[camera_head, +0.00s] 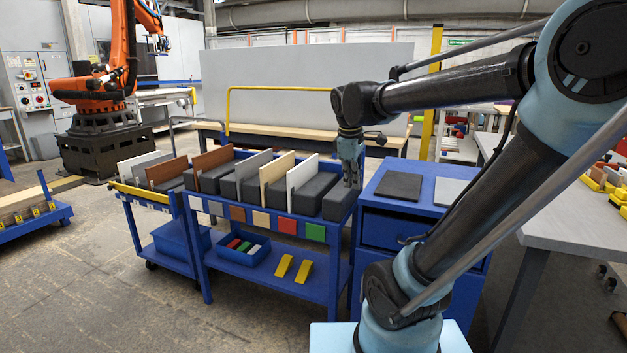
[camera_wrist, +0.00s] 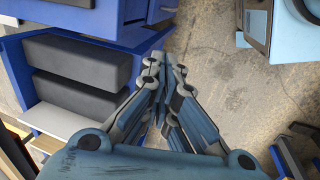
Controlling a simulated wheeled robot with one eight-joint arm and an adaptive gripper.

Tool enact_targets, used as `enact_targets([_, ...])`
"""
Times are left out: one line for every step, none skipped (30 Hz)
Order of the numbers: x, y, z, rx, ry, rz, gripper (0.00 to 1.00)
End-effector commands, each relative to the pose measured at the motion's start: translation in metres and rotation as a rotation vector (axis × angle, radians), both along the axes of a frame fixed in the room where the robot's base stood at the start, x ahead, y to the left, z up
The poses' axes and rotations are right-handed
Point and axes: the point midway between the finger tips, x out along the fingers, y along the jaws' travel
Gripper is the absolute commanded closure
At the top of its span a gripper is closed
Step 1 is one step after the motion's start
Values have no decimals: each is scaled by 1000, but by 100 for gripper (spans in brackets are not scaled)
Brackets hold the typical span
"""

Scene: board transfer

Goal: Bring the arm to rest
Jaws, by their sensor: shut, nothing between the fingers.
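My gripper (camera_head: 350,182) is shut and empty, pointing down at the right end of the blue cart (camera_head: 265,270) in the head view. My arm reaches in from the right, bent at the elbow. In the wrist view my gripper (camera_wrist: 163,62) has its fingers together, with bare floor beyond the tips. Dark blocks (camera_wrist: 78,62) lie to their left. Whether the fingers touch the cart's end block cannot be told.
Upright boards, among them a white one (camera_head: 301,172) and a beige one (camera_head: 275,172), stand between dark blocks on the cart. A blue cabinet (camera_head: 385,232) with a dark pad (camera_head: 399,186) stands close right. A grey workbench (camera_head: 570,205) is farther right. Open floor lies in front.

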Motion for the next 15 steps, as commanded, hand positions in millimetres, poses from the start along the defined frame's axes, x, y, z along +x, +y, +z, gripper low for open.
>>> enact_targets([-15,-12,-12,24,-2,-79,100])
enact_targets([-22,-18,-18,39,-5,-129,100])
enact_targets([-32,-24,-27,58,-7,-193,100])
enact_targets([-40,-29,-34,75,-9,-243,100])
enact_targets([-48,-34,-41,90,-11,-292,100])
enact_targets([-58,-40,-50,109,-14,-358,100])
enact_targets([-66,-44,-57,124,-15,-407,100])
enact_targets([-74,-48,-65,139,-16,-457,100])
enact_targets([-84,-52,-75,158,-19,-523,100])
enact_targets([-91,-56,-82,173,-20,-573,100])
enact_targets([-99,-58,-90,188,-22,-622,100])
enact_targets([-108,-62,-100,207,-24,-686,100])
enact_targets([-115,-64,-108,220,-25,-732,100])
enact_targets([-121,-66,-115,233,-26,-776,100])
enact_targets([-129,-68,-124,250,-28,-832,100])
